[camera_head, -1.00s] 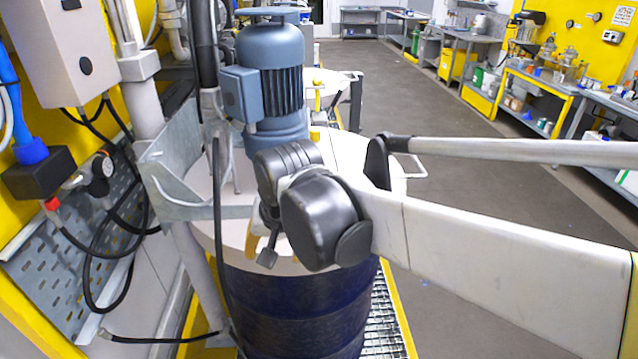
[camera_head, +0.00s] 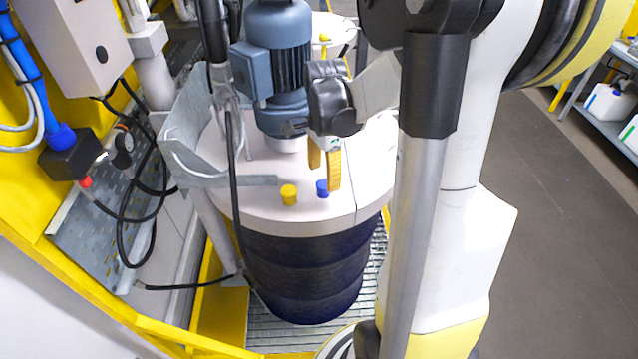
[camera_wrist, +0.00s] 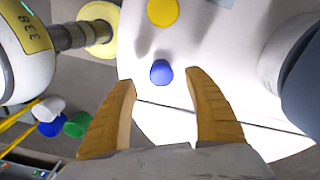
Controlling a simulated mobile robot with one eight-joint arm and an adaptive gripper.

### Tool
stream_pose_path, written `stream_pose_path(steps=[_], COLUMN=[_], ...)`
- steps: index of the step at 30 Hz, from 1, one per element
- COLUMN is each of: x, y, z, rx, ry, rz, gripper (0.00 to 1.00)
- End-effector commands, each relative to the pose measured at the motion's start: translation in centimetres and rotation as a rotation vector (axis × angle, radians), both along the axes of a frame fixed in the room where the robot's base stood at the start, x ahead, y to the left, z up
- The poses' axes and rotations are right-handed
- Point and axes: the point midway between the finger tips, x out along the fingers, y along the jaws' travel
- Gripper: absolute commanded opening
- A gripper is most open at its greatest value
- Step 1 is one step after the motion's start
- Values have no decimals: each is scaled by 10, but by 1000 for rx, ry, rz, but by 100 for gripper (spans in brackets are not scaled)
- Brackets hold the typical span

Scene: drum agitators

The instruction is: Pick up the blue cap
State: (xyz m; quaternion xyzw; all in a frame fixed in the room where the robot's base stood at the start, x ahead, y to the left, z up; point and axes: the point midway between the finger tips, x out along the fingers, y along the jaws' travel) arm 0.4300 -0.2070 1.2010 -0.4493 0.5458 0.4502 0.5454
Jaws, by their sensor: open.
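The blue cap (camera_head: 322,188) sits on the white lid (camera_head: 250,205) of the dark blue drum (camera_head: 305,275), near its front edge. In the wrist view the blue cap (camera_wrist: 161,72) lies just beyond the fingertips, roughly midway between them. My gripper (camera_head: 325,170) is open and empty, its yellow fingers pointing down close to the cap. I cannot tell whether a finger touches the cap.
A yellow cap (camera_head: 289,194) sits on the lid left of the blue cap. The blue-grey motor (camera_head: 275,70) stands behind. A metal bracket (camera_head: 225,180) and a hanging black cable (camera_head: 235,190) are at the left. The floor (camera_head: 560,220) at the right is open.

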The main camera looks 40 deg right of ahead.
Motion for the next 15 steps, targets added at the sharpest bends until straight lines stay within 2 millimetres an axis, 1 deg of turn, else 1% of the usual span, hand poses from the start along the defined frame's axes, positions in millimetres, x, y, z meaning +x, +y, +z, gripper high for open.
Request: stream_pose_path(steps=[2, 9, 12, 15], x=[1, 3, 3, 2], y=[0, 1, 1, 2], z=[-7, -44, -51, -52], rx=[0, 0, 0, 0], ry=[0, 0, 0, 0], rz=[1, 1, 2, 2], gripper=[61, 61, 61, 61])
